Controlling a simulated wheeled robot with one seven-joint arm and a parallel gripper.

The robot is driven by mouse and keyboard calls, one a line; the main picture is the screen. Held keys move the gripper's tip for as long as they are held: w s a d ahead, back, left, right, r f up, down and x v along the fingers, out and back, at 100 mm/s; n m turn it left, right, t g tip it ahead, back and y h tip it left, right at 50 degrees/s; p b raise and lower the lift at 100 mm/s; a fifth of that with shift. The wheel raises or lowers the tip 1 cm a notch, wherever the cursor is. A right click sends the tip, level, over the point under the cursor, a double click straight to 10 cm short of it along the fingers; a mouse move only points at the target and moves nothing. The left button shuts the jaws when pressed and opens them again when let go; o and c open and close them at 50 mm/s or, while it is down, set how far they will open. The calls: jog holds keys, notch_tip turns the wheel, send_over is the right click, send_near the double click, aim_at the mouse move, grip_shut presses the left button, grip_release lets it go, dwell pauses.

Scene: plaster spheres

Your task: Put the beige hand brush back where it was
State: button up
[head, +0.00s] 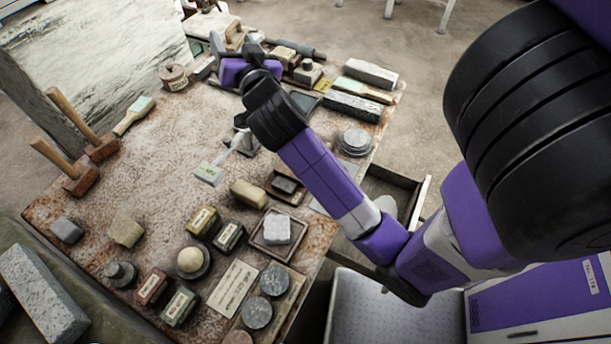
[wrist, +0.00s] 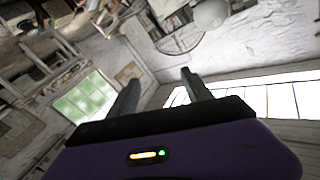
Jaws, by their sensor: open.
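My gripper (head: 233,45) is at the far end of the table, with its two fingers apart. In the wrist view the fingers (wrist: 162,90) are spread and nothing is between them; they face walls and a window. I cannot tell for sure which thing is the beige hand brush. A beige, rounded oblong piece (head: 248,195) lies on the near middle of the table, well apart from my gripper. A beige piece with a handle (head: 234,34) shows at the far end, close behind my fingers and partly hidden; I cannot tell if they touch.
The rusty table (head: 110,180) is crowded with small blocks and tools. Two wooden-handled hammers (head: 75,115) stand at the left edge. A brush with a pale green end (head: 134,114) lies near them. An open drawer (head: 395,190) juts out at right. Bare tabletop shows left of centre.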

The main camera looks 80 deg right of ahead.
jog(key=s+a+f+n+t+y, duration=0.25)
jog(key=a+f+n+y, duration=0.35)
jog(key=a, duration=0.4)
jog(key=s+a+f+n+t+y, duration=0.2)
jog(key=s+a+f+n+y, duration=0.2)
jog(key=a+f+n, duration=0.45)
jog(key=s+a+y, duration=0.4)
jog(key=s+a, duration=1.1)
jog(key=a, duration=0.2)
jog(key=shift+s+a+r+g+y, duration=0.25)
jog(key=shift+s+g+y, duration=0.05)
jog(key=shift+s+g, duration=0.1)
